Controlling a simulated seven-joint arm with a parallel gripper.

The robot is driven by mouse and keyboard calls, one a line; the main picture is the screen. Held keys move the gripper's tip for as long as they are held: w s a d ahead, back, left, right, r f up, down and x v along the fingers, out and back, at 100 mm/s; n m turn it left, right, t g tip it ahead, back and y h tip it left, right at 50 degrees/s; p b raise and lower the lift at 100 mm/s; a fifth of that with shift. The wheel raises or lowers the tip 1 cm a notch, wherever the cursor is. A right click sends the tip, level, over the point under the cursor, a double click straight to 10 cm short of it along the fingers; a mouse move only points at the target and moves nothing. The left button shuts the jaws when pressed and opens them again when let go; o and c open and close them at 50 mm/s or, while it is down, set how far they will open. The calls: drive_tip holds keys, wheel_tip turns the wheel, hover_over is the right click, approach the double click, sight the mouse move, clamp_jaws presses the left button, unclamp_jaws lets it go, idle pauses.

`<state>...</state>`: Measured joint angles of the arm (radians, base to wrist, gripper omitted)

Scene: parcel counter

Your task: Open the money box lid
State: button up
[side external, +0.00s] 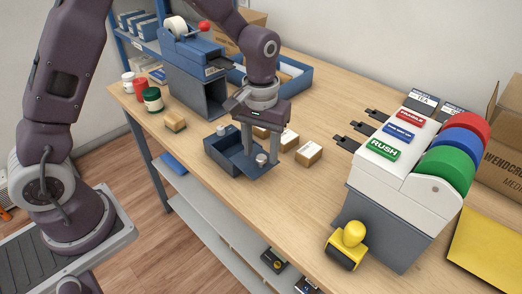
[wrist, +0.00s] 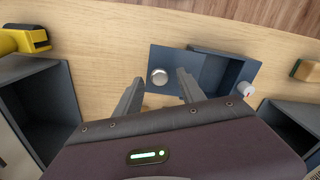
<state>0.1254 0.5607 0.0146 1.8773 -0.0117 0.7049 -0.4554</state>
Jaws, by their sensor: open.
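The money box (side external: 223,152) is a dark blue-grey box near the counter's front edge. Its flat lid (side external: 252,171) lies off to the right side, and part of the dark inside shows; the wrist view shows the lid (wrist: 174,96) left of the open part of the box (wrist: 222,70). A round silver knob (side external: 261,159) stands on the lid. My gripper (wrist: 160,77) is open, pointing down, with one finger on each side of the knob and gaps visible. I cannot tell the fingertips' exact height. A pale round knob (wrist: 246,89) shows at the box's other end.
A yellow stamp (side external: 347,243) and a label dispenser (side external: 400,170) stand to the right. A blue tray (side external: 302,83) lies behind. Counter between box and dispenser is mostly clear.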

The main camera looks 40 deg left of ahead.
sight(261, 157)
wheel_tip(261, 157, up, 5)
drive_tip(key=shift+r, duration=0.6)
drive_tip(key=shift+r, duration=0.2)
drive_tip(key=s+a+r+m+t, duration=0.2)
drive_tip(key=s+r, duration=0.7)
drive_tip(key=s+a+r+m+t, duration=0.1)
drive_tip(key=s+a+m+t, duration=0.1)
drive_tip(key=s, duration=1.1)
drive_tip(key=shift+s+a+r+t, duration=0.2)
drive_tip(key=shift+s+r+t, duration=0.15)
drive_tip(key=shift+t, duration=0.45)
